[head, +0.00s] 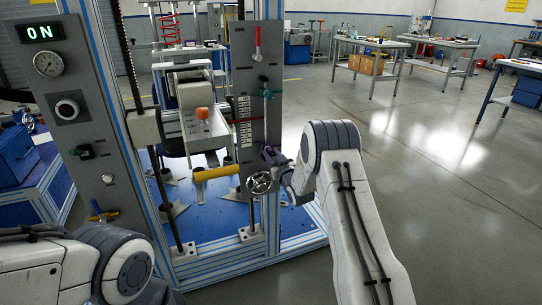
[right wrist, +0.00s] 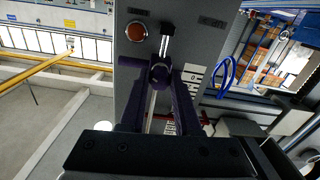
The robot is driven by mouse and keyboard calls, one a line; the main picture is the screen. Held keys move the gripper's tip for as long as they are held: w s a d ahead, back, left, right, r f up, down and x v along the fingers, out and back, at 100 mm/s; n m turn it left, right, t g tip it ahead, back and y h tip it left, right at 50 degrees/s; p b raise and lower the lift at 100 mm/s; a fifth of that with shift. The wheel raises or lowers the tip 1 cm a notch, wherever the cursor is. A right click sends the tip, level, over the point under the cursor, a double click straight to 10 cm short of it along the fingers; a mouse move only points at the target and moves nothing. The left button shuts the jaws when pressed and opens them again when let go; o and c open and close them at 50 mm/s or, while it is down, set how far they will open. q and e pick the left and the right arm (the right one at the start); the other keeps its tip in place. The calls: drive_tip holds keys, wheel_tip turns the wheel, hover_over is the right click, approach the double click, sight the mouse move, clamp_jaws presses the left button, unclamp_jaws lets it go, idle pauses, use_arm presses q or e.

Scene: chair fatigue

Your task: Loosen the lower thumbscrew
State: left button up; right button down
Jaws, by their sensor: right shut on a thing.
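The lower thumbscrew (right wrist: 159,74) is a small dark purple knob on the rig's dark grey panel, seen in the right wrist view. My right gripper (head: 271,154) is at the lower part of this panel in the head view, with its purple fingers closed around the thumbscrew. Fingers and knob are similar in colour, so the exact contact is hard to see. A teal thumbscrew (head: 266,86) sits higher on the same panel. My left arm shows at the lower left of the head view, but its gripper is out of view.
A chrome handwheel (head: 260,182) sits just below my right gripper. A yellow cylinder (head: 216,172) juts out left of it. A red-handled lever (head: 257,44) is at the panel's top. A control panel (head: 69,105) with a lit ON display stands left. Open floor lies right.

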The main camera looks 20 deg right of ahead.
drive_tip(key=n+b, duration=0.4)
drive_tip(key=n, duration=0.1)
drive_tip(key=shift+f+b, duration=0.2)
drive_tip(key=shift+b, duration=0.2)
drive_tip(key=n+b, duration=1.6)
drive_tip(key=b, duration=0.3)
drive_tip(key=shift+n, duration=0.4)
drive_tip(key=shift+r+n+b, duration=0.2)
drive_tip(key=shift+n+b, duration=0.8)
drive_tip(key=shift+b, duration=0.2)
drive_tip(key=c, duration=0.6)
unclamp_jaws()
